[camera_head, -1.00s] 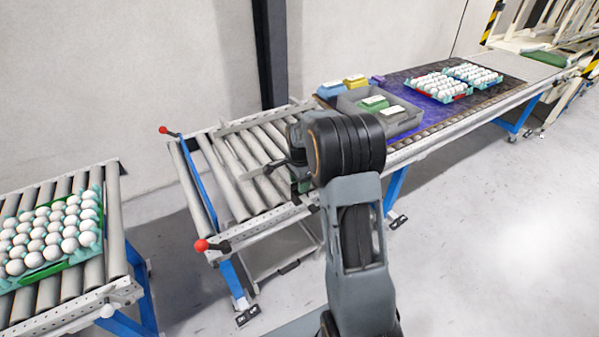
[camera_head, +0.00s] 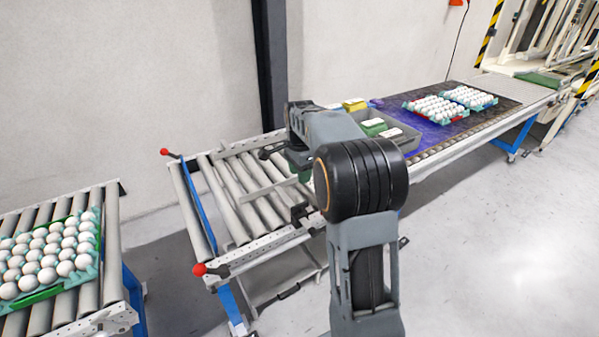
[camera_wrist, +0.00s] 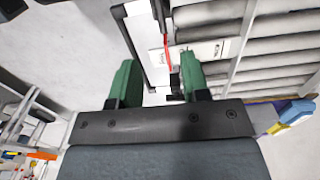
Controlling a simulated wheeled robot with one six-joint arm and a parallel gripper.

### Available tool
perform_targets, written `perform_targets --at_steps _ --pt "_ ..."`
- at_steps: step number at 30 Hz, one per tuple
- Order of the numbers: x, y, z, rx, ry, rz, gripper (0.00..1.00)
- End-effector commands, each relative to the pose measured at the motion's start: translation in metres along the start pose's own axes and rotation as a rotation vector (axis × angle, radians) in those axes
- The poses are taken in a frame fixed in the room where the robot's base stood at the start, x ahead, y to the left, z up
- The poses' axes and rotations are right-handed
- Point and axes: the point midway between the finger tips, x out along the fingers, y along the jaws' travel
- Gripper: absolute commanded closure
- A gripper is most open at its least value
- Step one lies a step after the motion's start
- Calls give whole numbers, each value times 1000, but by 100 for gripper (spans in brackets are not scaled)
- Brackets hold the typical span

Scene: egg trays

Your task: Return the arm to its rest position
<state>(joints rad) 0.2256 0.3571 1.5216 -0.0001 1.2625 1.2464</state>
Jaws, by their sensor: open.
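My gripper shows in the wrist view (camera_wrist: 158,85) with its two green fingers spread apart and nothing between them. Beyond the fingers are the end of a roller conveyor and pale floor. In the head view my arm is raised and bent in front of the middle roller conveyor (camera_head: 225,205). The fingers are mostly hidden behind my arm there; a bit of green shows below the forearm.
A tray of white eggs (camera_head: 93,262) lies on the left roller conveyor (camera_head: 113,265). Two more egg trays (camera_head: 436,122) (camera_head: 494,103) stand on the far belt. A grey crate (camera_head: 409,139) holds green and yellow boxes. Open floor lies at right.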

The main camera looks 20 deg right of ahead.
Motion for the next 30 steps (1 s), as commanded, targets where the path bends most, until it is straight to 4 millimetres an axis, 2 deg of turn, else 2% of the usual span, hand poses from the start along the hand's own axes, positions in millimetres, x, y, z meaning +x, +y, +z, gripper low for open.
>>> perform_targets --at_steps 17,20,23,26,30 --pt "0 0 0 -35 1 -2 58" --pt "2 -3 -1 -156 8 -18 58" --pt "23 7 2 -336 -1 0 58" --pt "30 30 15 -558 1 -4 58" --pt "24 76 45 -901 31 -38 58"
